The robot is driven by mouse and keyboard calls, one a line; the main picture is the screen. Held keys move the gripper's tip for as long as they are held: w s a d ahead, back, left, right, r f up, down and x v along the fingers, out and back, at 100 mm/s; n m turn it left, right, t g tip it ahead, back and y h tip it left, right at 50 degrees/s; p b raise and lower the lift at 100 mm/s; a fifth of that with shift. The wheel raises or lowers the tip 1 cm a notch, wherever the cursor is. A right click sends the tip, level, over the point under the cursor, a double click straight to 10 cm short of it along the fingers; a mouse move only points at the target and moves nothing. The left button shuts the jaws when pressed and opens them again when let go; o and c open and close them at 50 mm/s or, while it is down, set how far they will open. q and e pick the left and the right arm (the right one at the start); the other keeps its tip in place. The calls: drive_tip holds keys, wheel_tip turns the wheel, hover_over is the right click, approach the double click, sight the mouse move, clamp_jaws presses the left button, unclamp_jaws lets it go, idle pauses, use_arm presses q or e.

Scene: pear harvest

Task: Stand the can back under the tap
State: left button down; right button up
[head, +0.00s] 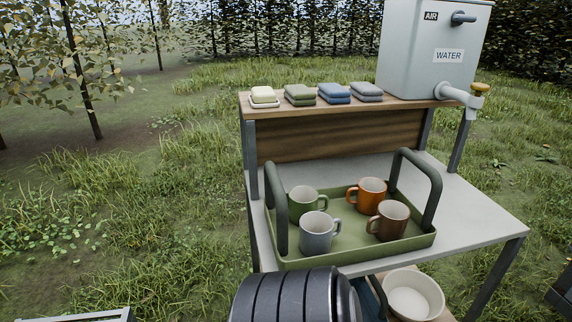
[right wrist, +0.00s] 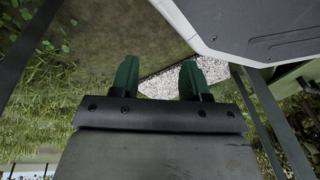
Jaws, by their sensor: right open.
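The tap (head: 472,95) sticks out low on the right side of the grey water tank (head: 425,60), which stands at the right end of the wooden upper shelf. I cannot make out a can in either view. My right gripper (right wrist: 158,78) shows in the right wrist view, its two green fingertips spread apart with nothing between them. Behind them lie a pale gravel patch (right wrist: 165,88) and brown ground. My left gripper is not in view.
An olive tray (head: 350,245) with two tall handles and several mugs stands on the grey table (head: 470,215). Folded cloths and a soap dish line the upper shelf (head: 315,107). A white bowl (head: 412,296) sits lower down. Grass lies open at left.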

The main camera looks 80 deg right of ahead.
drive_tip(key=s+f+n+g, duration=0.1)
drive_tip(key=s+f+n, duration=0.1)
drive_tip(key=s+n, duration=0.4)
drive_tip(key=shift+s+a+h, duration=0.3)
drive_tip(key=shift+h, duration=0.1)
drive_tip(key=shift+r, duration=0.15)
wheel_tip(320, 180, up, 9)
drive_tip(key=p, duration=0.9)
drive_tip(key=shift+r, duration=0.15)
